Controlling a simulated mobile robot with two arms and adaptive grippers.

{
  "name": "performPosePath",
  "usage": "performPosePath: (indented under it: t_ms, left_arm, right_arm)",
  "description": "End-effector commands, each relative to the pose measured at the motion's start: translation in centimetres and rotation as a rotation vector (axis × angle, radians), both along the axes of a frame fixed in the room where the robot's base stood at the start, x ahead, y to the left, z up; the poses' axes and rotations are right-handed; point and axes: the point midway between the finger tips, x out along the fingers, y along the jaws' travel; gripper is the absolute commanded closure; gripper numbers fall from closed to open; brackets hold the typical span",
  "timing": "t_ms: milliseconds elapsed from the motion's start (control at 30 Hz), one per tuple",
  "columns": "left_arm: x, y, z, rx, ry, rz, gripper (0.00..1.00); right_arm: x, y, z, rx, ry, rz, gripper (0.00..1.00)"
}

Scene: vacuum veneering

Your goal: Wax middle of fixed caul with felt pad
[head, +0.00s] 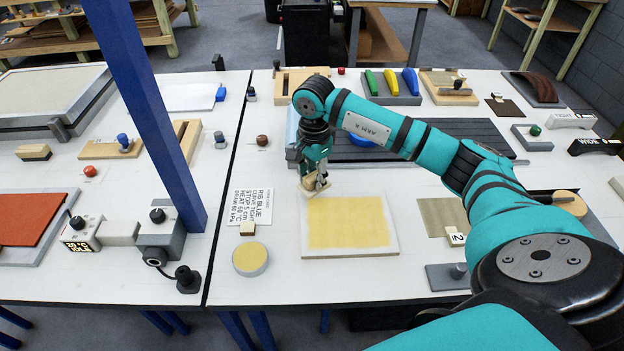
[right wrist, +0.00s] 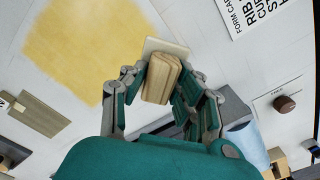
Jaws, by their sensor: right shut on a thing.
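The caul is a pale flat board (head: 390,250) on the right-hand white table, with a yellow coat over most of its face and a bare pale border. In the right wrist view the yellow area (right wrist: 85,45) looks uneven at its edges. My right gripper (head: 316,178) is shut on the felt pad (head: 312,190), by its back-left corner of the caul. In the right wrist view the pad's wooden grip (right wrist: 160,78) sits between the fingers, with a pale flat face beyond it. Contact with the caul cannot be told. My left gripper is not in view.
A round tin with yellow content (head: 250,259) stands left of the caul. A printed card (head: 250,207) lies behind it. A blue post (head: 150,110) rises at the left. A grey ribbed slab (head: 460,135) lies behind my right arm. Table in front of the caul is clear.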

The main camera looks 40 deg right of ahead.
Motion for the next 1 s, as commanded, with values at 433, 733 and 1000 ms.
performPosePath:
  t_ms: [433,733,1000]
  left_arm:
    - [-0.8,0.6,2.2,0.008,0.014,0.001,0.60]
    - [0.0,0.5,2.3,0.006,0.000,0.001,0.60]
    - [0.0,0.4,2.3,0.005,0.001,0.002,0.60]
  right_arm:
    - [-0.3,-0.5,4.0,-0.001,0.000,-0.012,0.97]
    - [-0.3,-0.5,4.1,0.000,0.000,-0.013,0.97]
    - [-0.3,-0.5,4.1,0.000,0.000,-0.012,0.97]
